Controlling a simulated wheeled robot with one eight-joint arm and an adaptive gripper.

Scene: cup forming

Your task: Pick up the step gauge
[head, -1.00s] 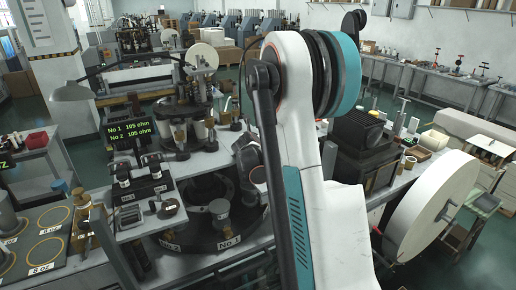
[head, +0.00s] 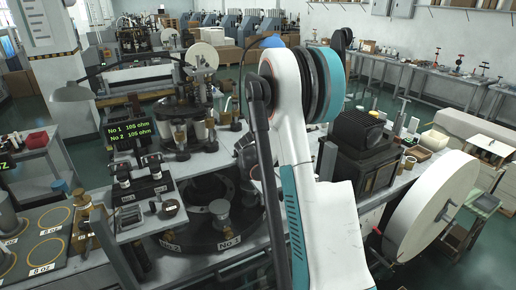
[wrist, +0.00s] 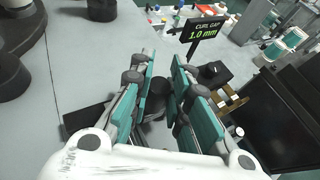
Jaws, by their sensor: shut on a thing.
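In the wrist view my gripper (wrist: 163,76) has its two teal-padded fingers either side of a small dark object (wrist: 157,96). The fingers are closed on it. It is likely the step gauge, but its steps and markings cannot be made out. Its lower part is hidden by the fingers and by shadow. In the head view my white arm covers the middle of the picture, and I cannot make out the gripper or the held object there.
A "CURL GAP 1.0 mm" display (wrist: 205,32) stands beyond the fingers in the wrist view, with a small black box (wrist: 214,73) to the right. In the head view, a large white reel (head: 430,208) and a dark machine (head: 362,150) stand right.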

